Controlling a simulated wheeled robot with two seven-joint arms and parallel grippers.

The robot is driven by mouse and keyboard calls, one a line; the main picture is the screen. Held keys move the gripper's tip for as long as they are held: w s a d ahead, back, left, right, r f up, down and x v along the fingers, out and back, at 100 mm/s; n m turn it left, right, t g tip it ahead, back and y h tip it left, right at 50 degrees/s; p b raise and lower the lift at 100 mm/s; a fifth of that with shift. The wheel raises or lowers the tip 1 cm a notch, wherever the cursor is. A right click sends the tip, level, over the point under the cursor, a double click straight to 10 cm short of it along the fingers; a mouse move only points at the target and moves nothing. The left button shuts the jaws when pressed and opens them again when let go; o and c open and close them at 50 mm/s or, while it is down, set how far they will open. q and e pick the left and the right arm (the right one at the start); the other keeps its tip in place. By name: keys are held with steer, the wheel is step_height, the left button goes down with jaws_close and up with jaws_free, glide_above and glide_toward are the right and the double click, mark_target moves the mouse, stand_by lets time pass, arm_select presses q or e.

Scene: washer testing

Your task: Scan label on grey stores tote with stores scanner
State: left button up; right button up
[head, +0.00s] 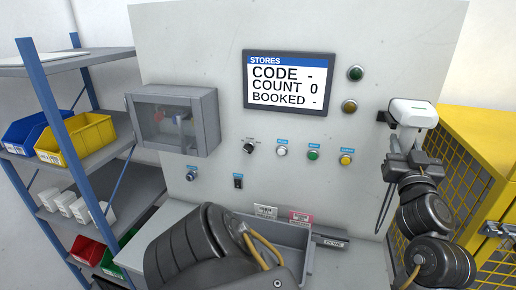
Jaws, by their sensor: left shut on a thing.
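The stores scanner (413,112), a white-headed device, is at the right edge of the grey panel, beside a small dark holder (382,116). The grey tote (286,236) sits low at the front of the panel, partly hidden by my arm. A white label card (265,211) and a red-and-white card (301,217) show at its back edge; their print is too small to read.
The STORES screen (289,82) reads CODE -, COUNT 0, BOOKED -. Knobs and buttons line the panel below it. A grey clear-fronted box (174,119) juts out at left. A shelf rack with coloured bins (76,138) stands left; a yellow mesh cage (480,145) stands right.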

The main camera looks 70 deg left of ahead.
mark_target(406, 150)
arm_select(q)
steer(key=shift+w+d+f+m+t+h, duration=0.15)
steer(key=shift+d+f+h, duration=0.15)
steer(key=shift+d+f, duration=0.35)
steer(key=shift+w+d+f+m+t+h, duration=0.15)
steer(key=shift+d+f+h, duration=0.15)
steer(key=shift+d+f, duration=0.25)
steer(key=w+a+b, duration=0.5)
steer(key=w+a, duration=0.1)
steer(key=a, duration=0.4)
steer(key=shift+w+b, duration=0.3)
steer(key=shift+w, duration=0.05)
steer(key=shift+a, duration=0.1)
steer(key=shift+r, duration=0.1)
steer(key=s+d+p, duration=0.1)
steer(key=d, duration=0.1)
steer(key=s+d+p, duration=0.1)
steer(key=s+d, duration=0.1)
steer(key=s+d+p, duration=0.1)
steer(key=d+p, duration=0.1)
steer(key=shift+s+d+r, duration=0.1)
steer(key=shift+s+d, duration=0.15)
steer(key=shift+d, duration=0.05)
steer(key=shift+s+d, duration=0.25)
steer(key=shift+d, duration=0.05)
